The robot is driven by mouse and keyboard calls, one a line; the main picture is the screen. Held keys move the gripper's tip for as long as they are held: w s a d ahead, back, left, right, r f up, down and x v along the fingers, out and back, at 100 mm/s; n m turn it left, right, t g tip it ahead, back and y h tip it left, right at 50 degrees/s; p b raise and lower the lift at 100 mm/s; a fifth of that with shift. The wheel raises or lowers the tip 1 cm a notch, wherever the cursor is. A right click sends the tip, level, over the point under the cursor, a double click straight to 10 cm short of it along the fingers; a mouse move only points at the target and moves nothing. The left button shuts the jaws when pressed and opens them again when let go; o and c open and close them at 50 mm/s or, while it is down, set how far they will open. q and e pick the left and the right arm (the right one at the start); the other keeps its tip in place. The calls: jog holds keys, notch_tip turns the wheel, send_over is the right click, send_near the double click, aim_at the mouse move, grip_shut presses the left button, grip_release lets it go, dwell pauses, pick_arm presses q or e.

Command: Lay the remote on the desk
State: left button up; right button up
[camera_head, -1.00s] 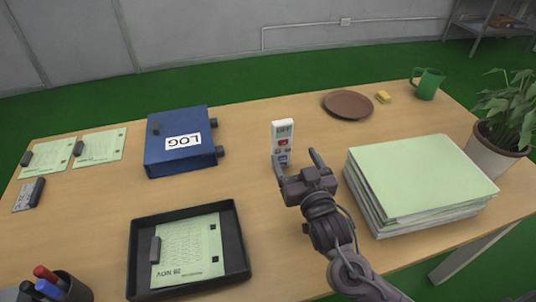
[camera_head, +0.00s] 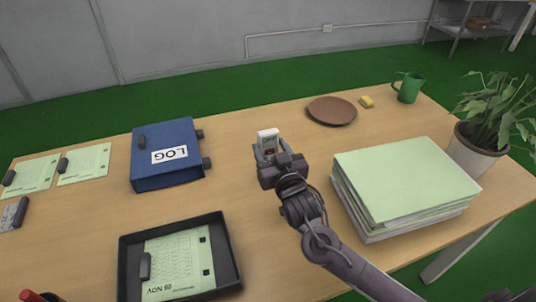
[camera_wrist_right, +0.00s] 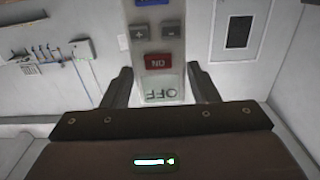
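My left gripper is not in view.
A brown plate (camera_head: 332,111), yellow sponge (camera_head: 367,102), green mug (camera_head: 407,88) and potted plant (camera_head: 475,150) are beyond.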

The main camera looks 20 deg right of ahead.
jog(key=c, duration=0.7)
jog(key=shift+r, duration=0.1)
